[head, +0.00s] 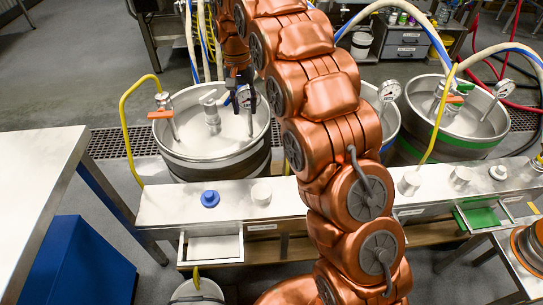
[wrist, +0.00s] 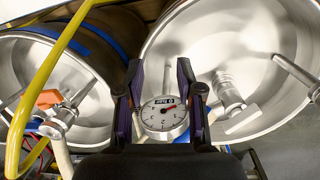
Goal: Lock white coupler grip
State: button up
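In the head view, a steel keg (head: 190,153) stands left of my arm. A coupler (head: 212,113) with a pale grey-white grip (head: 208,97) rises from its middle. In the wrist view, a coupler (wrist: 226,86) with a pale flat grip (wrist: 242,121) sits in the right keg; I cannot tell for certain that this is the white grip. My gripper (wrist: 160,68) is open, its dark fingers apart. A round pressure gauge (wrist: 164,118) shows between the fingers; contact cannot be told. In the head view, my gripper (head: 243,82) is above the left keg, beside its coupler.
An orange-handled fitting (head: 163,103) with a yellow hose (head: 124,120) is at the left keg's rim. More kegs (head: 452,118) stand right. A steel counter (head: 235,205) with a blue cap (head: 210,198) and white caps runs in front. A white table (head: 32,175) is left.

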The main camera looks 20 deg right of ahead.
jog(key=s+d+f+b, duration=0.1)
jog(key=s+f+b, duration=0.2)
jog(key=s, duration=0.4)
jog(key=s+d+f+n+b, duration=0.1)
jog(key=s+d+f+b, duration=0.1)
jog(key=s, duration=0.4)
jog(key=shift+s+d+f+g+b, duration=0.3)
jog(key=shift+s+f+b, duration=0.15)
jog(key=shift+b, duration=0.95)
